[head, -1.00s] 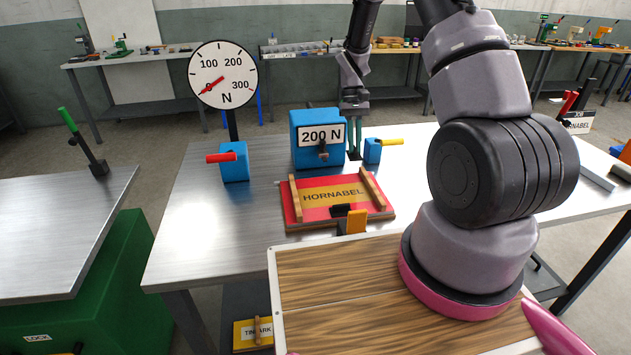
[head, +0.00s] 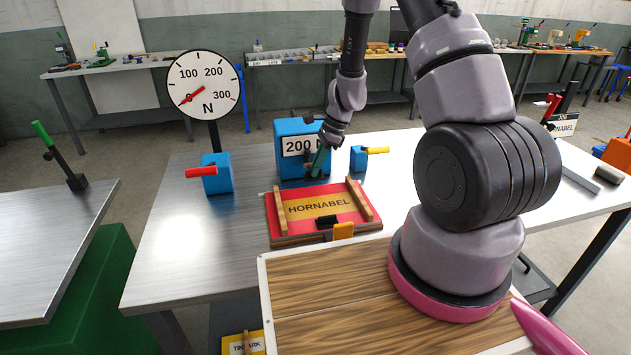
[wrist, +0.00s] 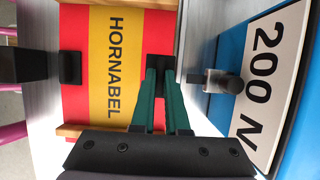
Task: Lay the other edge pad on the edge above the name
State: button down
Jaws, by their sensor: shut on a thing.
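A red plate (head: 279,225) with a yellow band reading HORNABEL (head: 318,206) lies on a board on the metal table. One black edge pad (head: 327,221) sits at its near edge, below the name; it also shows in the wrist view (wrist: 70,67). My gripper (head: 317,174) is at the far edge, above the name, in front of the blue 200 N block (head: 291,133). In the wrist view its green fingers (wrist: 161,75) are shut on the other black edge pad (wrist: 160,63), at the plate's edge. I cannot tell whether this pad touches the plate.
Wooden strips (head: 279,205) (head: 360,199) lie along the plate's left and right sides. An orange block (head: 343,230) stands at the near edge. The 200 N block's knob (wrist: 215,80) is close to my fingers. A dial (head: 206,85) and red-handled blue block (head: 217,174) stand left.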

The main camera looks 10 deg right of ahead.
jog(key=shift+f, duration=2.2)
jog(key=c, duration=0.9)
grip_release()
jog(key=shift+f, duration=0.15)
jog(key=v, duration=1.3)
notch_tip(320, 180, up, 19)
jog(key=n+t, duration=0.3)
jog(key=n, duration=0.3)
send_over(316, 179)
jog(key=s+d, duration=0.4)
jog(key=s+r+n+t, duration=0.1)
jog(key=s+r+n, duration=0.1)
jog(key=s+r, duration=0.2)
jog(key=s+d+r+n+t+h, duration=0.1)
jog(key=s+r+n, duration=0.2)
jog(key=s, duration=0.4)
jog(key=s+d+r+n+t+h, duration=0.1)
jog(key=s+r+n+t, duration=0.1)
jog(key=s+r, duration=0.3)
jog(key=shift+s+r+n, duration=0.35)
jog(key=shift+r+n, duration=0.15)
jog(key=shift+r, duration=0.1)
